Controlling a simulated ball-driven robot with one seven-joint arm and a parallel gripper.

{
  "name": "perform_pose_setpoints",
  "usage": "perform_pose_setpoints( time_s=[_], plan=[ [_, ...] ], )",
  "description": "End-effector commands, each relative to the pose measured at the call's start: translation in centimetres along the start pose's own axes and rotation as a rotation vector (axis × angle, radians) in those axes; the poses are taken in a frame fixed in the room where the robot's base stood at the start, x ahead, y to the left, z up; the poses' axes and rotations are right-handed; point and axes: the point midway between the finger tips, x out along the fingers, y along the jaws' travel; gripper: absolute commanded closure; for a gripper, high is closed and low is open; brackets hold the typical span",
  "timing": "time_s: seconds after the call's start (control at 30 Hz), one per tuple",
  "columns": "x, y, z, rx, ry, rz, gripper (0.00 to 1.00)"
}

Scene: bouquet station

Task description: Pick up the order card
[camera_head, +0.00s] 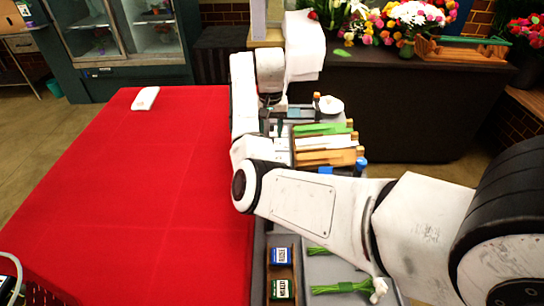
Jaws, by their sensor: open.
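I cannot pick out the order card for certain. A small white folded item (145,98) lies alone at the far left of the red table; its print is too small to read. My gripper (273,126) points down over the far part of the grey tray area, right of the red table. Its jaws are open, and I see nothing held in them. My own arm hides part of the surface around and below it.
The red tabletop (150,200) is mostly clear. Green, white and orange bundles (322,143) lie right of my gripper. Blue and green labelled boxes (281,256) and green stems (340,288) are near the front. Flowers (410,18) stand on the dark counter behind.

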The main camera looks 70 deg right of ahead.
Motion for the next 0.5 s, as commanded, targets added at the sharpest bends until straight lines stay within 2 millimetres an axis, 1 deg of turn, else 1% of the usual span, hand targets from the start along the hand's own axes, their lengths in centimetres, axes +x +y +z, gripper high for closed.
perform_pose_setpoints(
  time_s=[0.1, 0.27, 0.37, 0.5],
  plan=[
    [1.5, 0.0, 0.0, -0.002, -0.001, 0.001, 0.53],
    [2.5, 0.0, 0.1, 0.000, 0.000, 0.001, 0.53],
    [3.5, 0.2, 0.2, 0.000, -0.001, 0.001, 0.53],
    [5.5, 0.4, 0.6, 0.000, -0.002, 0.001, 0.53]
  ],
)
